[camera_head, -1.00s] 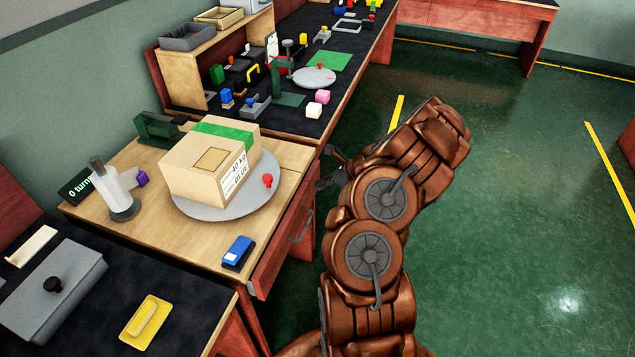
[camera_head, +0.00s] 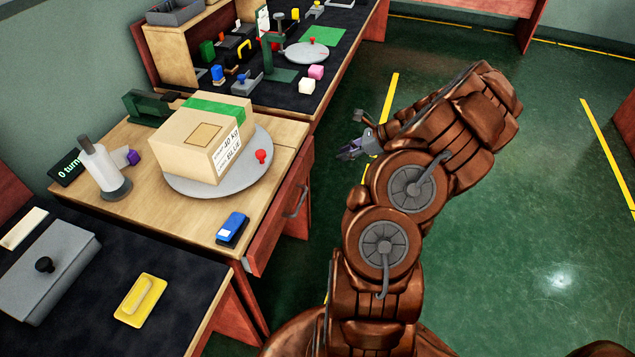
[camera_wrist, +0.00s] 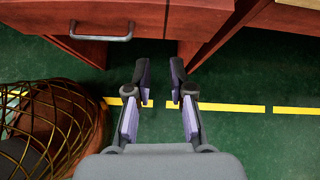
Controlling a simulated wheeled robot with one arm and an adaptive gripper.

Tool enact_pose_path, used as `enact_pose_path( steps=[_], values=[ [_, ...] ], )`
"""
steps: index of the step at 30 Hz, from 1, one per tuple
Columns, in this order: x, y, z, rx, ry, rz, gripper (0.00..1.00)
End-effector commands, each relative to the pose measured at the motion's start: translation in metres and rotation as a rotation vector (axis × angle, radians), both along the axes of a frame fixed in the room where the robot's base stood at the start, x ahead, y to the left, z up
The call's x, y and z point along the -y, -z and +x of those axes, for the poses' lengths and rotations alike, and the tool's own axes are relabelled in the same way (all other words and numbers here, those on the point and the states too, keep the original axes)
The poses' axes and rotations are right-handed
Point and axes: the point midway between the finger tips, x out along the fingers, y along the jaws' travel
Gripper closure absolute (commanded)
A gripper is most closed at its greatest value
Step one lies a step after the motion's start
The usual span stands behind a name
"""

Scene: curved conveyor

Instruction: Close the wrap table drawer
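The wrap table (camera_head: 150,212) has a red drawer (camera_head: 268,228) with a grey bar handle (camera_head: 298,200) on its right side. The drawer front appears to stand slightly out from the table at its near end; how far is hard to tell. My gripper (camera_head: 357,146) is to the right of the drawer, over the floor and apart from it. In the wrist view the drawer front (camera_wrist: 60,17) and handle (camera_wrist: 102,34) are at the upper left. There my gripper (camera_wrist: 158,78) has its fingers apart with nothing between them, and its tips are below and right of the handle.
On the wrap table, a cardboard box (camera_head: 205,140) sits on a grey turntable (camera_head: 255,165) near a blue item (camera_head: 233,229). A black-topped table (camera_head: 110,255) adjoins in front, another workbench (camera_head: 290,115) behind. Green floor (camera_head: 520,240) to the right is clear.

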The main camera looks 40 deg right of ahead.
Motion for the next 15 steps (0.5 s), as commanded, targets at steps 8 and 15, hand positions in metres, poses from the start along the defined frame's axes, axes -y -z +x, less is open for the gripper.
enact_pose_path(
  steps=[8,15],
  values=[
    [-0.028,0.047,-0.003,0.227,-0.297,-0.118,0.77],
    [-0.051,0.073,-0.007,0.472,-0.531,-0.241,0.77]
  ],
)
